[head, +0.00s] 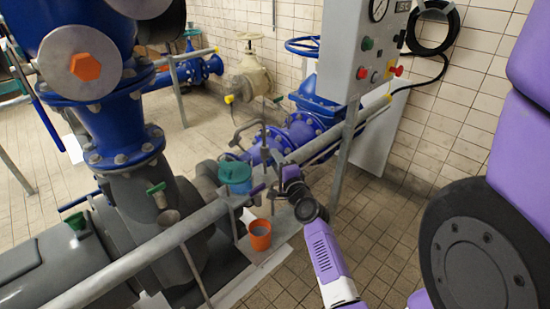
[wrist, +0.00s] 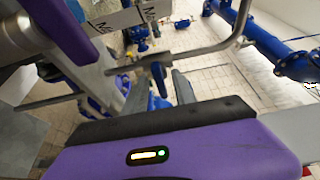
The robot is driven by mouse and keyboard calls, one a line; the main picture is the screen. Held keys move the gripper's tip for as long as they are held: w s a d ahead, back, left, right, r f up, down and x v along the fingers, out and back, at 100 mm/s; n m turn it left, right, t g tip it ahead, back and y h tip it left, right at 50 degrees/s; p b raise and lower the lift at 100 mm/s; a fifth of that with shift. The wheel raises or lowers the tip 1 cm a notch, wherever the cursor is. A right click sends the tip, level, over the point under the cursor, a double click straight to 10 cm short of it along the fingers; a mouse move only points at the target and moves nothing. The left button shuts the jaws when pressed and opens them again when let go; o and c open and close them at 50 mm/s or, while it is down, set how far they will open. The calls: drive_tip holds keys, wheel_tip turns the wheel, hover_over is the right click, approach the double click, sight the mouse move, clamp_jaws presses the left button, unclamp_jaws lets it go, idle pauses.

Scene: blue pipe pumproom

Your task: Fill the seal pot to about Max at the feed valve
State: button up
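A teal, lidded pot (head: 235,178), which may be the seal pot, stands among the pipes in the head view. My gripper (head: 256,190) is just right of it, small and partly hidden by my wrist. In the wrist view, my gripper (wrist: 160,80) has its two grey fingers apart. A dark blue lever handle (wrist: 158,80), likely the feed valve's, shows between them; I cannot tell whether they touch it. White labels (wrist: 112,25) with partly cut-off lettering starting with M are at the top. No liquid level is readable.
An orange bucket (head: 260,236) stands below the pot. A grey rail (head: 150,255) crosses in front of the pipework. A control box (head: 372,50) on a post stands behind, to the right. Tiled floor (head: 395,225) right of the pipes is open.

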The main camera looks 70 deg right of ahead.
drive_tip(key=shift+w+d, duration=0.4)
drive_tip(key=shift+d, duration=0.1)
clamp_jaws()
